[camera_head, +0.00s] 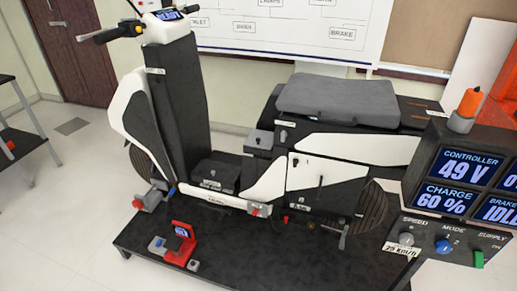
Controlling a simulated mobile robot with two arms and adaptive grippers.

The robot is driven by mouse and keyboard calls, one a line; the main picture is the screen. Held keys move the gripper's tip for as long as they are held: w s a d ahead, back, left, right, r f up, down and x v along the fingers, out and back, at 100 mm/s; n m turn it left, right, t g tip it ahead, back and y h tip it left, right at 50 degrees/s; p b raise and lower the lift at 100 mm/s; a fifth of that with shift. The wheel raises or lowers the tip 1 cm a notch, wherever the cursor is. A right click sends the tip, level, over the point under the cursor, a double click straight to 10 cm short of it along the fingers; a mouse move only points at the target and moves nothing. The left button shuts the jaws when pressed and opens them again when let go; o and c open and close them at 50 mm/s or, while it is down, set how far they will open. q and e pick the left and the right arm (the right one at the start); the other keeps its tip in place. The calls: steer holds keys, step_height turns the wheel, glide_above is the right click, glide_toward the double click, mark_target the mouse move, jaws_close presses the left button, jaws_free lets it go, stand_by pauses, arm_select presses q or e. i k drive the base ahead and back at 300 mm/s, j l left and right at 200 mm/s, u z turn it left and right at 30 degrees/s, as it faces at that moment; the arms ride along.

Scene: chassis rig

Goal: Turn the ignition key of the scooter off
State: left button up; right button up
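The black and white scooter (330,170) stands on a low black platform, seen from its side, with its front to the left. Its handlebar (100,35) is at the upper left, next to a small lit display (167,14) that seems to read READY. The tall black steering column (180,95) drops from there to the footboard. A small white label (155,70) sits on the column. I cannot make out the ignition key or its position at this size. Neither of my grippers is in view.
The black platform (130,235) carries a red device (182,243) with a small screen. An instrument box (430,150) at right shows 49 V and 60 %, above a panel with knobs and a green switch (479,259). Clear floor (50,230) lies at left, beside a shelf (20,140).

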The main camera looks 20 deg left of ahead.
mark_target(156, 82)
steer(key=u, duration=1.3)
